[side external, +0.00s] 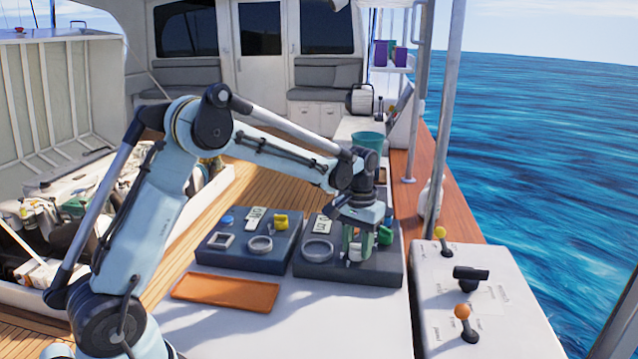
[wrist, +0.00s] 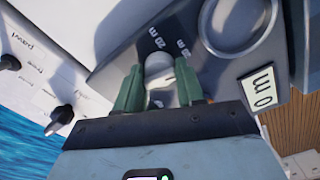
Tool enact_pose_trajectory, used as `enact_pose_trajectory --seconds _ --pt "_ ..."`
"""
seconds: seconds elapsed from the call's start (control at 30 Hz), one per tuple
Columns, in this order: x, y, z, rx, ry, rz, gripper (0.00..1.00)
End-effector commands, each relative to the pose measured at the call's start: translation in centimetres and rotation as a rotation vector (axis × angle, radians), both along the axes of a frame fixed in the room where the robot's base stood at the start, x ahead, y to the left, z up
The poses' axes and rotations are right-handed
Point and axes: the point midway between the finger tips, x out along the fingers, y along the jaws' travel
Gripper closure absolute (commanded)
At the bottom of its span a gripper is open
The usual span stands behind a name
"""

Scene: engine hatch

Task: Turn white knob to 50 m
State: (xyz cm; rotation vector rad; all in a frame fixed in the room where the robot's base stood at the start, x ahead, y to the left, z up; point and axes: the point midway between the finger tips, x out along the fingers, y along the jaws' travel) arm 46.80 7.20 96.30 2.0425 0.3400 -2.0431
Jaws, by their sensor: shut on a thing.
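The white knob (wrist: 160,68) is between the two green fingers of my gripper (wrist: 158,80) in the wrist view. My gripper is shut on it. Small white markings, one reading about "20 m" and another ending in "m", sit on the dark panel beyond the knob; other markings near the fingers are partly hidden. I cannot tell exactly which mark the knob points to. In the side external view my gripper (side external: 355,246) is down at the right dark panel (side external: 330,272), and it mostly hides the knob.
A grey ring (side external: 317,250) and a "0 m" card (wrist: 262,88) are on the same panel. A second dark panel (side external: 222,258) with a blue knob, ring and yellow part stands left. An orange tray (side external: 226,292) lies in front. A white console (side external: 485,325) with levers stands right.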

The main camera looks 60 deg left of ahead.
Motion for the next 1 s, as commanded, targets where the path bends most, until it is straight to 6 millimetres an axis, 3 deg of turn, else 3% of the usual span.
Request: enact_pose_trajectory --seconds 0.6,1.0 --pt "0.01 0.00 0.08 0.000 0.000 -0.554 0.92" --pt "0.01 0.00 0.09 0.000 0.000 -0.746 0.92"
